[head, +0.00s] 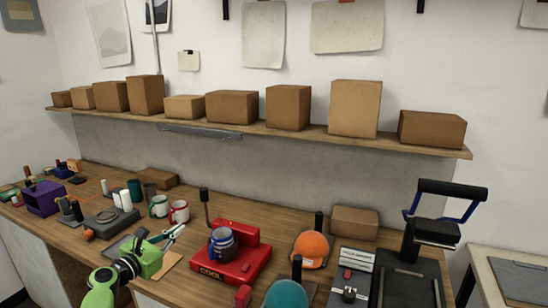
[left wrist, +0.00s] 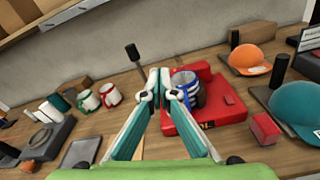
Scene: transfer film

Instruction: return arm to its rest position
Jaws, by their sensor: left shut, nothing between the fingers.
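My left gripper (head: 178,233) reaches over the workbench from the bottom left of the head view. Its green arm is bent above the bench. In the left wrist view the two fingers (left wrist: 159,75) meet at their tips, shut with nothing between them. The fingertips are beside a red press (head: 232,265) holding a dark blue striped mug (head: 222,244). I cannot tell whether they touch it. The press also shows in the left wrist view (left wrist: 205,132). My right gripper is in neither view.
White mugs with green (head: 158,206) and red (head: 179,212) trim stand behind the gripper. An orange cap (head: 311,247) and a teal cap (head: 286,294) sit to the right. A black heat press (head: 435,235) stands far right. A shelf (head: 290,133) with several cardboard boxes hangs above.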

